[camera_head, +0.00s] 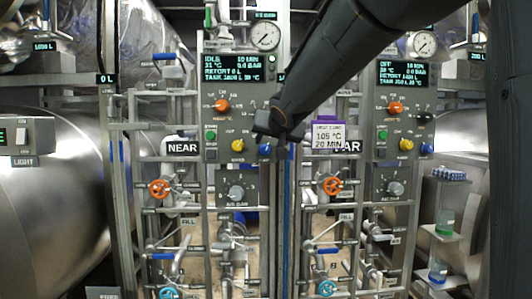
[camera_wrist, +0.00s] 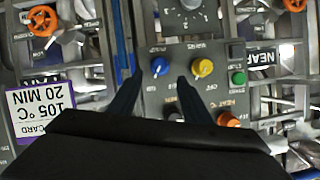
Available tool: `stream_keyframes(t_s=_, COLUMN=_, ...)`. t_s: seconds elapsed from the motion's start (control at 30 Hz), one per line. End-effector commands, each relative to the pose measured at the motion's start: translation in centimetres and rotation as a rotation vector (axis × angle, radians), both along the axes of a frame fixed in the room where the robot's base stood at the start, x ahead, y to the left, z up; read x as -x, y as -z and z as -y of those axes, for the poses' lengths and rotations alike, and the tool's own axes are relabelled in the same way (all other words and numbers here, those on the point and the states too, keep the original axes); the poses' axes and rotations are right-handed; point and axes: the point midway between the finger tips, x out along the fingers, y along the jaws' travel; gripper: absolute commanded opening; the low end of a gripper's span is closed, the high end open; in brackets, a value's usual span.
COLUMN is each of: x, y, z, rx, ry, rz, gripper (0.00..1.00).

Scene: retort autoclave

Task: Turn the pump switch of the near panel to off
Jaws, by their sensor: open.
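The wrist view is upside down and shows the blue knob (camera_wrist: 160,67) and yellow knob (camera_wrist: 202,67). My gripper (camera_wrist: 160,82) is open and empty, its fingertips either side of the blue knob in the picture. Contact cannot be told. The knob's setting is too small to read. In the head view my gripper (camera_head: 276,130) partly covers the panel's right edge.
The far panel (camera_head: 403,88) has similar knobs at the right. A purple-topped card (camera_head: 328,134) reading 105 °C, 20 MIN hangs between the panels. A green button (camera_wrist: 238,78) and orange knob (camera_wrist: 228,119) are close by. Pipes and orange valve wheels (camera_head: 159,188) lie below.

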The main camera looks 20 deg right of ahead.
Motion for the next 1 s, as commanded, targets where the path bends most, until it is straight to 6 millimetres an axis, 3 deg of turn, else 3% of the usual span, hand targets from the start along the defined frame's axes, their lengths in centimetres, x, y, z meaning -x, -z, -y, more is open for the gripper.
stream_keyframes(t_s=0.4, x=-5.4, y=2.4, z=0.6, rx=0.0, ry=-0.001, rz=-0.004, gripper=0.44)
stream_keyframes(t_s=0.8, x=-6.0, y=2.6, z=0.7, rx=0.001, ry=0.0, rz=-0.003, gripper=0.44)
stream_keyframes(t_s=1.0, x=-6.0, y=2.6, z=0.7, rx=0.0, ry=-0.001, rz=-0.004, gripper=0.11)
